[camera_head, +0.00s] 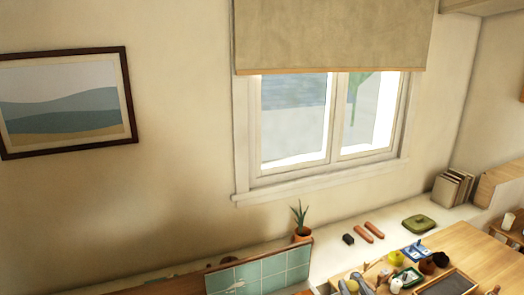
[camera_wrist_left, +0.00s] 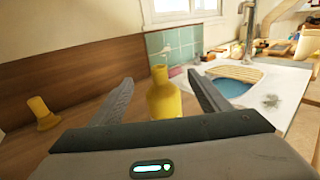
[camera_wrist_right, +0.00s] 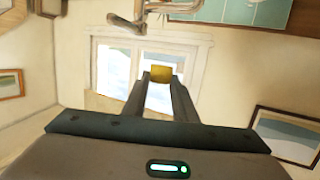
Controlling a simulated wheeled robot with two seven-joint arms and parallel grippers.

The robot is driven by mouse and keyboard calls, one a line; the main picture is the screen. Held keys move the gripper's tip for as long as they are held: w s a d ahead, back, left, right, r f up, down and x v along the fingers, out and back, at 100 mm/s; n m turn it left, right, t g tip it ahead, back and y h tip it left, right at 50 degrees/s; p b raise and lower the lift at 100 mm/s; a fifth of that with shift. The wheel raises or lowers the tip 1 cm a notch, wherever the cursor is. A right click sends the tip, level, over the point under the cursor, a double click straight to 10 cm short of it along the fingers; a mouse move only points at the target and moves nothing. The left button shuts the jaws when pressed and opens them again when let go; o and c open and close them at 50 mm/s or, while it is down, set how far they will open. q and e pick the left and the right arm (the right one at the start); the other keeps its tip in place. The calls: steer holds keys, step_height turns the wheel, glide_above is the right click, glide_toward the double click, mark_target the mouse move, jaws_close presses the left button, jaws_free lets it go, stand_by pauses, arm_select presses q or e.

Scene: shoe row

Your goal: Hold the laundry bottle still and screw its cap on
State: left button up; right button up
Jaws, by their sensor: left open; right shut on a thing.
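The yellow laundry bottle (camera_wrist_left: 164,100) stands upright in the left wrist view, its narrow neck at the top. My left gripper (camera_wrist_left: 160,78) is open, with one finger to each side of the bottle and visible gaps; its lower part is hidden behind the gripper body. In the right wrist view, my right gripper (camera_wrist_right: 161,76) is shut on a small yellow cap (camera_wrist_right: 161,72) at its fingertips. That view is upside down, with the window behind the cap. I cannot clearly pick out either gripper or the bottle in the head view.
Another yellow object (camera_wrist_left: 41,114) stands at the left in the left wrist view. A wooden panel (camera_wrist_left: 60,72) and green tiles (camera_wrist_left: 172,46) back the counter. A sink (camera_wrist_left: 232,87) lies to the right. The head view shows a potted plant (camera_head: 302,232) by the wall.

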arm_select(q)
step_height(320, 180, down, 7)
steer(key=x, duration=0.5)
steer(key=shift+w+d+r, duration=0.1)
steer(key=shift+w+r, duration=0.05)
steer(key=shift+w, duration=0.05)
steer(key=shift+x, duration=1.1)
steer(key=c, duration=1.4)
steer(key=shift+c, duration=0.2)
